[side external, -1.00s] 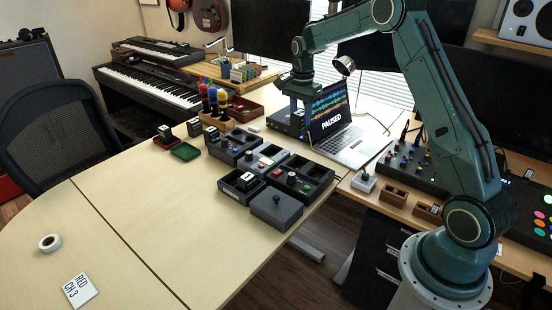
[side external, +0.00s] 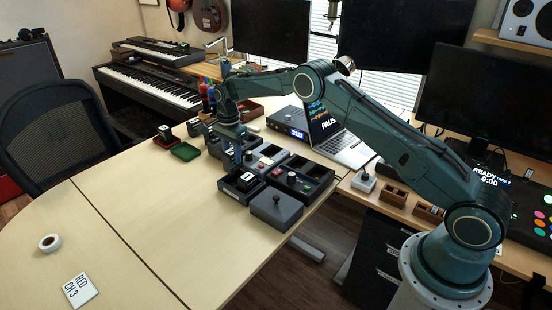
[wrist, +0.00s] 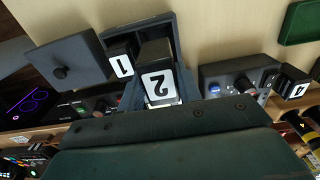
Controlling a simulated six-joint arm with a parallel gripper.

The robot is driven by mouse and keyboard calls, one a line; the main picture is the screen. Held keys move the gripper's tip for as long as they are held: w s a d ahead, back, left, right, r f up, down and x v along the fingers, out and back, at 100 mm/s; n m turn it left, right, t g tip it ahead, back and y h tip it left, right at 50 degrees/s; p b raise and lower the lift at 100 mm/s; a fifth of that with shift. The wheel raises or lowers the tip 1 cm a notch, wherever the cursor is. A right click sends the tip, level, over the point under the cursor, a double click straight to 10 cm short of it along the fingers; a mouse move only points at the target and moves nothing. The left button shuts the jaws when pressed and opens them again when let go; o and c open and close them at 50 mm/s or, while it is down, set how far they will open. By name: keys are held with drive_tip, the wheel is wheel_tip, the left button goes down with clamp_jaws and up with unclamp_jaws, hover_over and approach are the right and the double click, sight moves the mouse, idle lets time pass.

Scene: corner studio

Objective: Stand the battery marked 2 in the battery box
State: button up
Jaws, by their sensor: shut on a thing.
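The battery marked 2 (wrist: 158,80) is dark with a white label, and it is between my gripper's jaws in the wrist view. My gripper (side external: 230,166) is shut on it, low by the far side of the battery box (side external: 232,193). The battery box also shows in the wrist view (wrist: 172,24), dark and open-topped. The battery marked 1 (wrist: 121,65) stands in it, beside battery 2; its white label also shows in the side view (side external: 247,177). Battery 2 overlaps the box in the wrist view; I cannot tell how far above it the battery's lower end is. The fingertips are partly hidden.
A dark lid with a knob (side external: 276,207) lies right of the box. Dark modules with knobs (side external: 300,180) stand close behind. Another numbered battery (wrist: 294,86) and a green tray (side external: 185,151) are farther off.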

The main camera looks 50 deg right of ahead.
sight(231, 151)
drive_tip(key=shift+f, duration=0.2)
drive_tip(key=shift+f, duration=2.55)
drive_tip(key=shift+f, duration=0.7)
drive_tip(key=o, duration=1.3)
drive_tip(key=shift+c, duration=0.2)
drive_tip(key=shift+f, duration=0.1)
drive_tip(key=shift+r, duration=0.2)
drive_tip(key=shift+r, duration=2.9)
drive_tip(key=shift+r, duration=2.5)
